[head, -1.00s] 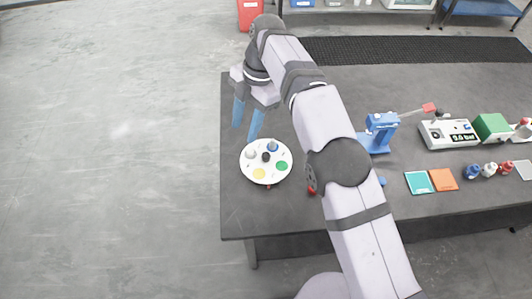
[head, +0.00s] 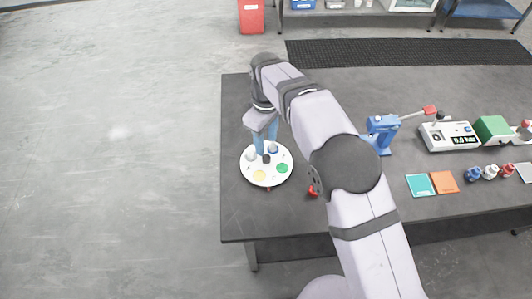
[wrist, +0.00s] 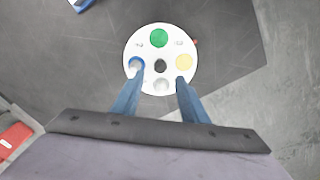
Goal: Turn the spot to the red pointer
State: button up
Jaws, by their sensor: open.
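A round white disc (head: 250,173) lies near the table's left edge. It has a yellow spot (head: 260,175), a green spot (head: 282,168) and a black centre knob (head: 266,159). A blue piece (head: 273,149) and a whitish piece (head: 250,156) stand on its far half. A small red mark, seemingly the pointer (head: 268,189), is at the disc's near rim; in the wrist view the red mark (wrist: 195,41) lies between green and yellow. My gripper (wrist: 158,79) is open over the disc, its blue fingers either side of the whitish piece. Contact cannot be told.
Right of the disc are a small red object (head: 314,190) partly behind my arm, a blue stand (head: 382,132), teal (head: 419,184) and orange (head: 445,181) pads, and a scale-like device (head: 450,136). The table left of and behind the disc is clear.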

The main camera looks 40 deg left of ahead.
aim_at(266, 157)
jog(key=shift+f+p, duration=1.3)
jog(key=shift+f, duration=2.35)
jog(key=shift+c, duration=0.6)
grip_shut()
